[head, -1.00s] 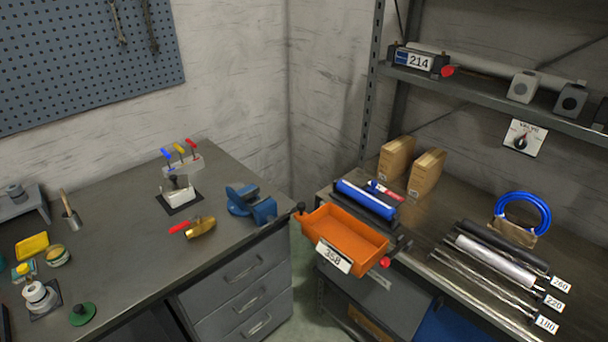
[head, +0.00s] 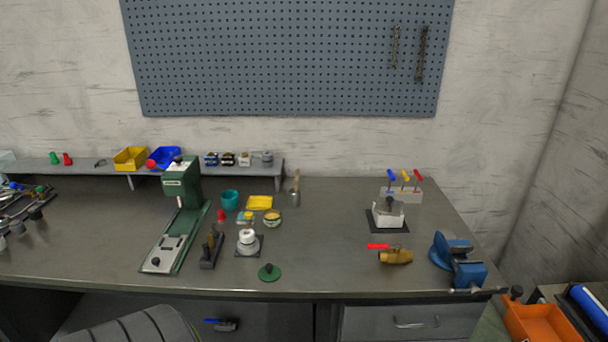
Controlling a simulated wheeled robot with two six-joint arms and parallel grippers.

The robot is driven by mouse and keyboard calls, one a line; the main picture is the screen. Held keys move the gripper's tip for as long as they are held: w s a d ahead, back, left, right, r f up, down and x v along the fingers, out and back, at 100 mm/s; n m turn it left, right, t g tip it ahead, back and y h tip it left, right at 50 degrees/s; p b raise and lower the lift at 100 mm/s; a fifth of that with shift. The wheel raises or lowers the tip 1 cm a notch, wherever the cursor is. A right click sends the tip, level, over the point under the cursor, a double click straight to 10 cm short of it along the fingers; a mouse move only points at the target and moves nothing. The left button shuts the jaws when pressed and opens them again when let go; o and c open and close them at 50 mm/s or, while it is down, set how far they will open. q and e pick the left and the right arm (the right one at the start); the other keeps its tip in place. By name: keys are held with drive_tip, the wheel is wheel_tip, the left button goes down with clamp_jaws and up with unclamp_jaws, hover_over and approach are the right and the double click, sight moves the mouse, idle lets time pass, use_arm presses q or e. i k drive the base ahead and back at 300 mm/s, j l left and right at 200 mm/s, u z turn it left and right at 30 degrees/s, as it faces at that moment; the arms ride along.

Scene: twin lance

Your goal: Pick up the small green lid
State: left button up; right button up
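The small green lid (head: 269,272) is a flat dark green disc with a small knob on top. It lies on the grey workbench (head: 330,265) close to its front edge, to the right of and in front of a white round fitting on a dark square plate. Nothing covers it. Neither of my grippers shows in the head view.
The white fitting (head: 247,240) stands close to the lid. A green press (head: 180,215) and a dark hand plane (head: 211,249) are further left. A brass valve (head: 395,256) and blue vise (head: 457,260) are at right. The bench between lid and valve is clear.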

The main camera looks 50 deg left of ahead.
sight(269, 272)
drive_tip(key=u, duration=1.8)
